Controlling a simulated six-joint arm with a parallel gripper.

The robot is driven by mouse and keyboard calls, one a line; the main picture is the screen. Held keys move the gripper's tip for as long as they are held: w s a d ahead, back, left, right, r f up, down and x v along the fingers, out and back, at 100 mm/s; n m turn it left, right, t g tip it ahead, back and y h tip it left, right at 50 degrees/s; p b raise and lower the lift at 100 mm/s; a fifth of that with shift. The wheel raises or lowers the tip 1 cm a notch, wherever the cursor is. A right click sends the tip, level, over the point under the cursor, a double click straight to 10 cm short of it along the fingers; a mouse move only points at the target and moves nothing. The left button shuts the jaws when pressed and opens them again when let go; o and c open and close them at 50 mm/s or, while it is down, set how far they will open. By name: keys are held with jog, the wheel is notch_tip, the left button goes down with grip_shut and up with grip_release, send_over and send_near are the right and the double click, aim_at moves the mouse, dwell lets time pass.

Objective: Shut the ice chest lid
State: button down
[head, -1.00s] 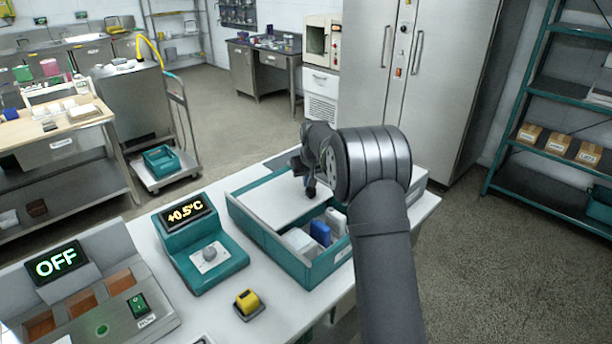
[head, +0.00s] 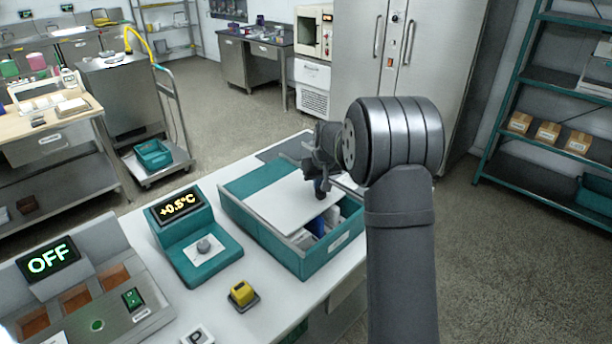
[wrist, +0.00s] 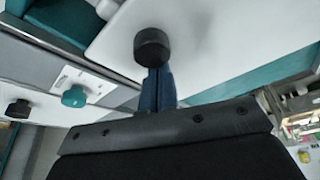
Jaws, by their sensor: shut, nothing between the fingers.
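The ice chest (head: 262,238) is a teal box on the white bench in the head view. Its flat white lid (head: 282,203) lies over the middle of the top, with a teal section bare at the back left. A gap at the right front shows white and blue contents (head: 318,226). A black knob (wrist: 152,46) stands on the lid in the wrist view. My gripper (wrist: 157,78) has its blue fingers shut together and empty, right at the knob and seemingly touching its side. In the head view my gripper (head: 320,187) is low over the lid, partly hidden by my arm.
A teal +0.5°C display unit (head: 195,235) stands left of the chest. A yellow button (head: 242,293) is in front of it. A grey OFF panel (head: 85,290) is at the far left of the bench. A dark flat patch (head: 285,147) lies behind the chest.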

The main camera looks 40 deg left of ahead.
jog(key=d, duration=0.8)
jog(key=shift+d+f, duration=0.1)
jog(key=shift+d, duration=0.1)
jog(key=shift+d+f, duration=0.1)
jog(key=a, duration=0.1)
jog(key=w+a, duration=0.1)
jog(key=a, duration=0.2)
jog(key=shift+w+r, duration=0.2)
jog(key=shift+w, duration=0.2)
jog(key=v, duration=1)
jog(key=shift+a+r, duration=0.1)
